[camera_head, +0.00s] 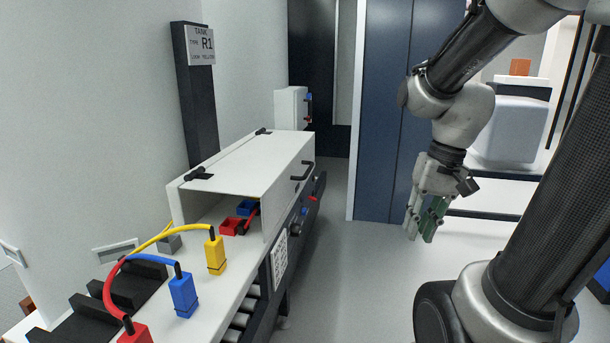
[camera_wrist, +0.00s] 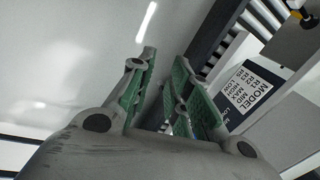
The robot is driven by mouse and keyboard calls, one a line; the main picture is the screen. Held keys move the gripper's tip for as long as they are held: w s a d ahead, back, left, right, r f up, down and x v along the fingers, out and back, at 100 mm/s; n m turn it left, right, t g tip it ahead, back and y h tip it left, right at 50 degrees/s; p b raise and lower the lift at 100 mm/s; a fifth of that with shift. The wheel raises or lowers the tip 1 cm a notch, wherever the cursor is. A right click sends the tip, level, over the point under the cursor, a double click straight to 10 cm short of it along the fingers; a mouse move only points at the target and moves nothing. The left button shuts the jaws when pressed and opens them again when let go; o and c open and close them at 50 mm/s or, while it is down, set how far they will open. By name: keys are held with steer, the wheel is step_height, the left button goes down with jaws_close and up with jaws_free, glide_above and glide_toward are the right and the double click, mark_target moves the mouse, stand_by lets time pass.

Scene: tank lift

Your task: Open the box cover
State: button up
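The white box cover (camera_head: 250,165) sits down over the bench, with black hinges along its back top edge and a black handle (camera_head: 302,170) on its front panel. Its near end is open and shows red and blue parts (camera_head: 236,220) inside. My gripper (camera_head: 425,232) hangs in free air to the right of the cover, well apart from the handle, fingers pointing down. In the wrist view its green-padded fingers (camera_wrist: 165,60) stand apart with nothing between them. The handle cannot be made out in the wrist view.
Yellow, blue (camera_head: 183,295) and red plugs with cables stand on the near bench end. A black post with a tank sign (camera_head: 201,45) rises behind the cover. A model label (camera_wrist: 262,95) shows in the wrist view. The floor between bench and arm is clear.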

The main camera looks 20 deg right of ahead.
steer(key=w+a+f+m+y, duration=0.2)
steer(key=w+a+f+y, duration=0.1)
steer(key=w+f+y, duration=0.1)
steer(key=t+y, duration=0.7)
steer(key=y, duration=0.1)
glide_toward(306, 172)
steer(key=x, duration=1)
steer(key=shift+f, duration=0.3)
jaws_close()
